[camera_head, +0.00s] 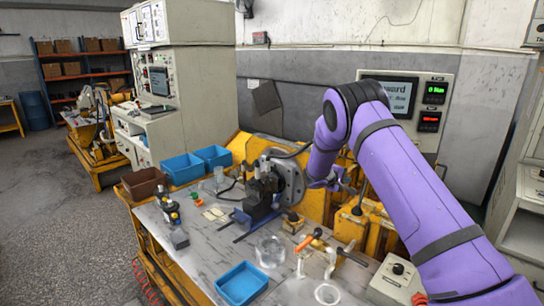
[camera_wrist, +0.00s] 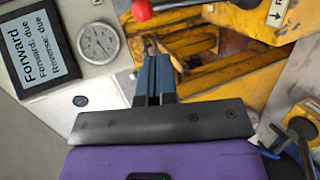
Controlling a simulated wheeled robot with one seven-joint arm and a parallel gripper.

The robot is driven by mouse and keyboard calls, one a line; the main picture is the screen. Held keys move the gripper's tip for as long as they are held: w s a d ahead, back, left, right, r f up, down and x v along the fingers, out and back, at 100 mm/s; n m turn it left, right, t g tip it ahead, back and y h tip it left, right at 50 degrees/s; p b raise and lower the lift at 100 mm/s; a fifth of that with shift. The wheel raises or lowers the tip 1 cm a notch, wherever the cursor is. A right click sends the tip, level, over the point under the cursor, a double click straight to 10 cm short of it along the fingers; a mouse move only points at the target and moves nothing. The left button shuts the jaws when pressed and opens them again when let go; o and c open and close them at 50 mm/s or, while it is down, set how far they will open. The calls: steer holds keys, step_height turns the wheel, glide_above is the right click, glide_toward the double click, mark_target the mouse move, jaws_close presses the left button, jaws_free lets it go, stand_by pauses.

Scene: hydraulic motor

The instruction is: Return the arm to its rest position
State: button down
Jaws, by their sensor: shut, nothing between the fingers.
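My purple arm bends over the yellow test stand from the right in the head view. My gripper (camera_head: 346,186) hangs past the right side of the hydraulic motor (camera_head: 262,187), apart from it. In the wrist view my gripper (camera_wrist: 153,62) has its two blue-grey fingers close together, with nothing between them. Yellow machine parts (camera_wrist: 200,58) lie beyond the fingertips. Whether the tips touch anything cannot be told. The motor stands on the workbench (camera_head: 205,262) against a round grey flange (camera_head: 291,178).
A panel with a screen (camera_head: 391,97) stands behind my arm; a screen (camera_wrist: 38,48) reading "Forward" and a gauge (camera_wrist: 98,42) show in the wrist view. A red-knobbed lever (camera_wrist: 142,10) is near the fingers. Blue bins (camera_head: 182,167), a blue tray (camera_head: 242,284) and an orange-handled tool (camera_head: 309,240) occupy the bench.

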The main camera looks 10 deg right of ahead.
steer(key=s+a+r+m+g+y, duration=0.25)
steer(key=s+r+m+y, duration=0.25)
steer(key=s+r, duration=1.95)
steer(key=s+a+r+y, duration=0.1)
steer(key=s+a+y, duration=0.1)
steer(key=s, duration=0.8)
steer(key=s+a+r+t+y, duration=0.1)
steer(key=s+a, duration=0.4)
steer(key=s, duration=0.6)
steer(key=s+a+r+m+y, duration=0.1)
steer(key=s+a+r+y, duration=0.1)
steer(key=s, duration=0.8)
steer(key=a+y, duration=0.1)
steer(key=y, duration=0.1)
steer(key=shift+s+a+r+t+y, duration=0.15)
steer(key=shift+s+a+t+y, duration=0.15)
steer(key=shift+s+t, duration=0.1)
